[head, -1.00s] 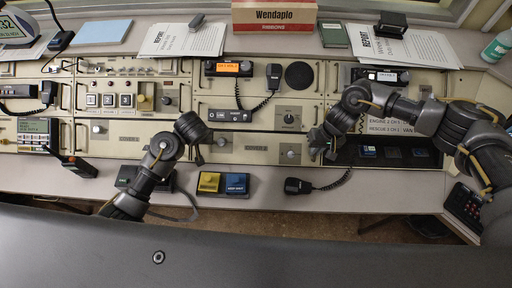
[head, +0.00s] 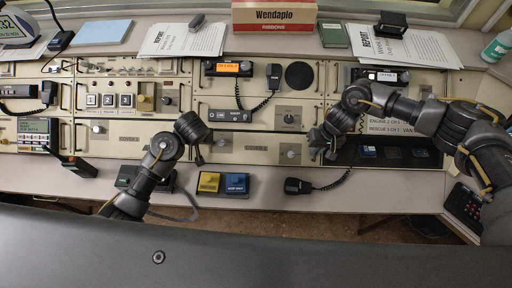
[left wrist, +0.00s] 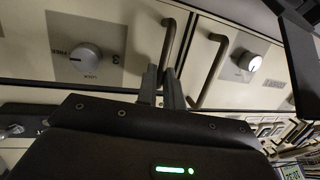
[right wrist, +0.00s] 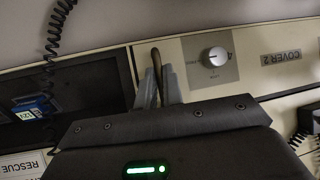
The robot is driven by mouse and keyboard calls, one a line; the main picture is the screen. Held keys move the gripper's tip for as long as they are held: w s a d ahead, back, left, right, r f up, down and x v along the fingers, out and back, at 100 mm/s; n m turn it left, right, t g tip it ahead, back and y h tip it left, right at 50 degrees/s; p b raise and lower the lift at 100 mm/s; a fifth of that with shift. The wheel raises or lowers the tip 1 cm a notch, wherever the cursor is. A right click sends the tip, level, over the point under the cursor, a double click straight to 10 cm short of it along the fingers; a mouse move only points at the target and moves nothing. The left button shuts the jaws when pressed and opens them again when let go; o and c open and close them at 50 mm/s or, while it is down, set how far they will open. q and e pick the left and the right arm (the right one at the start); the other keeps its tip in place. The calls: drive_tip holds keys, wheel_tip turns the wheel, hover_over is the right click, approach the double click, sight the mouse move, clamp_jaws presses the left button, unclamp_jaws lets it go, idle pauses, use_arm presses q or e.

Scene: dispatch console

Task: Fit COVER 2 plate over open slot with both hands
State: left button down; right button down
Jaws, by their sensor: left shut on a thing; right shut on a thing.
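The COVER 2 plate (head: 265,158) is a long cream panel with a knob near each end, between my two grippers in the head view. Its label (right wrist: 282,58) reads COVER 2, upside down in the right wrist view. My left gripper (left wrist: 163,88) is shut on the handle (left wrist: 168,45) at the plate's left end. My right gripper (right wrist: 158,85) is shut on the handle (right wrist: 155,58) at its right end. A dark open slot (head: 400,162) with several small modules lies just right of the plate. Whether the plate sits flush is unclear.
A neighbouring panel with its own handle (left wrist: 208,70) is close beside my left gripper. A hand microphone (head: 298,186) with a coiled cord lies on the desk edge below the plate.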

use_arm(q)
drive_tip(key=shift+r, duration=0.1)
use_arm(e)
drive_tip(key=shift+r, duration=0.1)
